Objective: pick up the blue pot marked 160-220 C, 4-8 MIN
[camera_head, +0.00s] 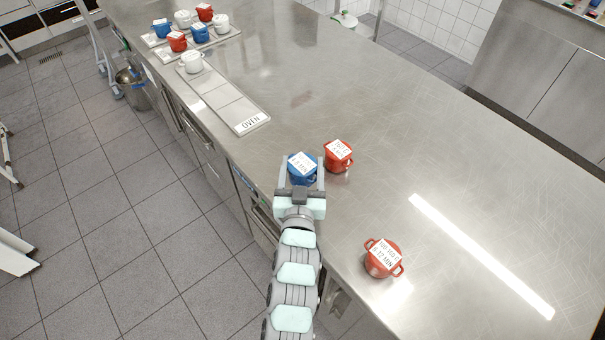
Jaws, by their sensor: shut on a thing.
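A blue pot (302,169) with a white label on its lid is at the near left edge of the steel counter (400,150). The label's print is too small to read fully, though a line like "8 MIN" shows. My gripper (302,172) is shut on this blue pot, one finger on each side of it. I cannot tell whether the pot is touching the counter or lifted. Another blue pot (200,34) stands among the group at the far left, with a further blue pot (161,28) beside it.
A red pot (338,157) stands close to the right of the held pot. Another red pot (383,259) is nearer, at right. A tray marked OVEN (228,104) holds a white pot (192,62). Red and white pots stand farther back. The counter's right side is clear.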

